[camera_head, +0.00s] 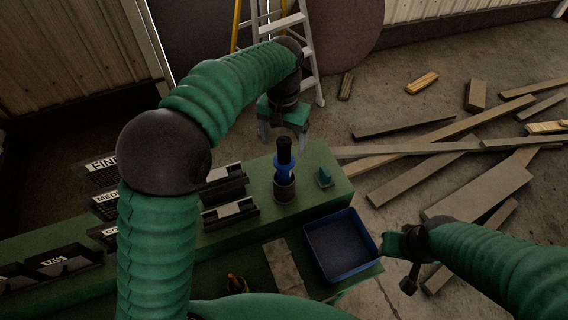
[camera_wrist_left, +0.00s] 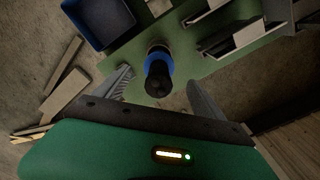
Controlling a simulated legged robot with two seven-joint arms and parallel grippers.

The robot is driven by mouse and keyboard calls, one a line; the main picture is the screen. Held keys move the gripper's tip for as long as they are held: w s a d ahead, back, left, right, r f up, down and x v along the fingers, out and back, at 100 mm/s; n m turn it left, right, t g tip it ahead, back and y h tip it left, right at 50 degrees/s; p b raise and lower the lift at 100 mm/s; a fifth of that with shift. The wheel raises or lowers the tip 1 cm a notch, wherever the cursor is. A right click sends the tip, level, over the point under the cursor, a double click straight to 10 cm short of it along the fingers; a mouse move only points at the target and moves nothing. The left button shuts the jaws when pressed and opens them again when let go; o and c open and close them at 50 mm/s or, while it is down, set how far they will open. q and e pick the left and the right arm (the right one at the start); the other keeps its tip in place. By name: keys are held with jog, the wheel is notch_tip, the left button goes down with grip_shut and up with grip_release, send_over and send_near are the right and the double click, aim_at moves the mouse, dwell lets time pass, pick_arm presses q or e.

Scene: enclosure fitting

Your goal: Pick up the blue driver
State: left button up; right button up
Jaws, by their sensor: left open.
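The blue driver (camera_head: 284,163) stands upright in a dark round holder (camera_head: 284,189) on the green bench, with its black handle up and a blue collar below. My left gripper (camera_head: 284,136) is open above and behind the driver in the head view. In the left wrist view the driver (camera_wrist_left: 158,72) is seen from above, lying between the two open fingers (camera_wrist_left: 160,88) in the picture, and nothing is held. My right gripper (camera_head: 398,262) is by the bench's right end; its fingers are too dark to read.
A blue tray (camera_head: 342,272) sits at the front right of the green bench (camera_head: 318,165). Black labelled bins (camera_head: 230,212) stand left of the driver, and a small teal part (camera_head: 324,177) stands to its right. Planks (camera_head: 430,150) litter the floor beyond, near a ladder (camera_head: 305,45).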

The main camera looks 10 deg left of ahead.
aim_at(284, 156)
pick_arm(q)
jog(key=shift+w+a+f+p, duration=0.1)
jog(key=shift+w+f+p, duration=0.15)
jog(key=shift+f, duration=0.3)
jog(key=shift+w+f+p, duration=0.25)
jog(key=shift+f, duration=0.25)
jog(key=f+p, duration=0.1)
jog(key=s+f+p, duration=0.1)
jog(key=f, duration=0.1)
jog(key=shift+f, duration=0.3)
jog(key=shift+d+f, duration=0.2)
jog(key=shift+w+f, duration=0.15)
jog(key=shift+w, duration=0.05)
jog(key=c, duration=0.6)
grip_shut()
jog(key=shift+r, duration=0.2)
pick_arm(e)
jog(key=r, duration=0.3)
jog(key=shift+w, duration=0.25)
